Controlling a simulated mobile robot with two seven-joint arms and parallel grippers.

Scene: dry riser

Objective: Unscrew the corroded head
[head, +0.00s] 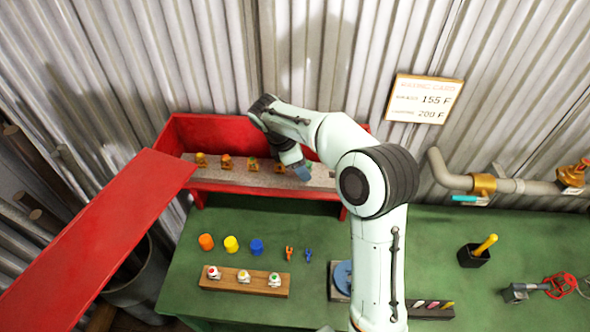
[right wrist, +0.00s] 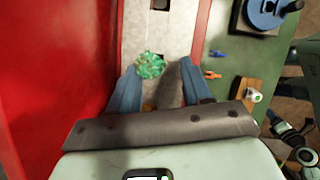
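The corroded head (right wrist: 150,65), crusted green, sits on the pale pipe or ledge (right wrist: 185,25) in the right wrist view. My right gripper (right wrist: 158,75) is open, its two blue fingers apart, with the green head between or just beyond the tips. I cannot tell whether they touch it. In the head view the right gripper (head: 301,171) is down at the grey ledge (head: 215,175) in the red box (head: 215,128) and hides the green head. Several brass-coloured heads (head: 226,162) stand in a row to its left. My left gripper is not in view.
The red door (head: 100,240) hangs open at left. On the green bench (head: 190,290) are coloured caps (head: 231,244), small tools (head: 290,253) and a wooden block (head: 240,281) with white heads. A blue disc (head: 343,276) lies partly behind my arm. A black cup (head: 472,256) stands right.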

